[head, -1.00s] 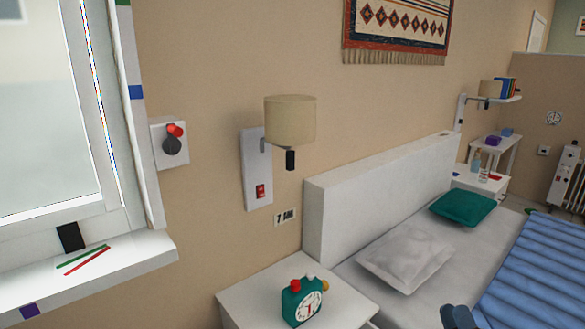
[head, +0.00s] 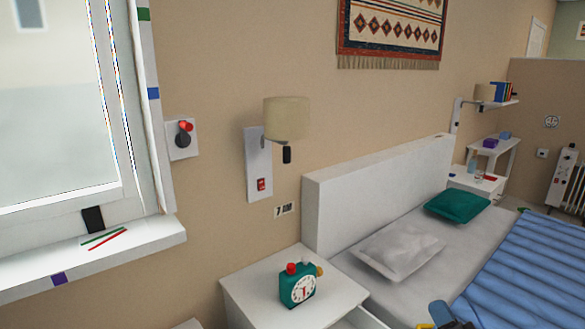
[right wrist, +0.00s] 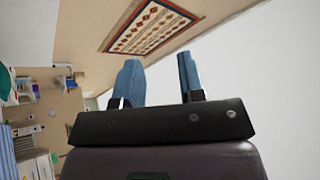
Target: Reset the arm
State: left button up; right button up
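My right gripper (head: 445,314) shows only in part at the bottom edge of the head view, in front of the bed. In the right wrist view its two blue fingers (right wrist: 158,80) stand apart with nothing between them, so it is open and empty. The rest of the right arm is out of the head view. My left gripper is in neither view.
A white nightstand (head: 246,285) with a green alarm clock (head: 298,287) stands beside the bed headboard (head: 345,205). A blue cover (head: 530,265) lies on the bed. A wall lamp (head: 287,118) and window sill (head: 130,252) are at left.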

jog(key=s+a+f+n+g+h+b, duration=0.3)
jog(key=s+a+f+n+g+b, duration=0.25)
jog(key=a+f+n+b, duration=0.4)
pick_arm(q)
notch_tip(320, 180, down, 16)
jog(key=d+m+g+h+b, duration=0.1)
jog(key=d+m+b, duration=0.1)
jog(key=b, duration=1.1)
pick_arm(e)
jog(key=s+d+f+m+g+h, duration=0.2)
jog(key=s+f+g+h, duration=0.35)
jog(key=s+f, duration=1.65)
pick_arm(q)
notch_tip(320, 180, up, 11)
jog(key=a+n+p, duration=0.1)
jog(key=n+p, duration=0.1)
jog(key=p, duration=1.6)
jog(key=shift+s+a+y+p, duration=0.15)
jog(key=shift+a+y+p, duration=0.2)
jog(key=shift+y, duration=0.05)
pick_arm(e)
notch_tip(320, 180, up, 12)
jog(key=s+d+m, duration=0.1)
jog(key=shift+s+m, duration=0.25)
jog(key=shift+m, duration=0.1)
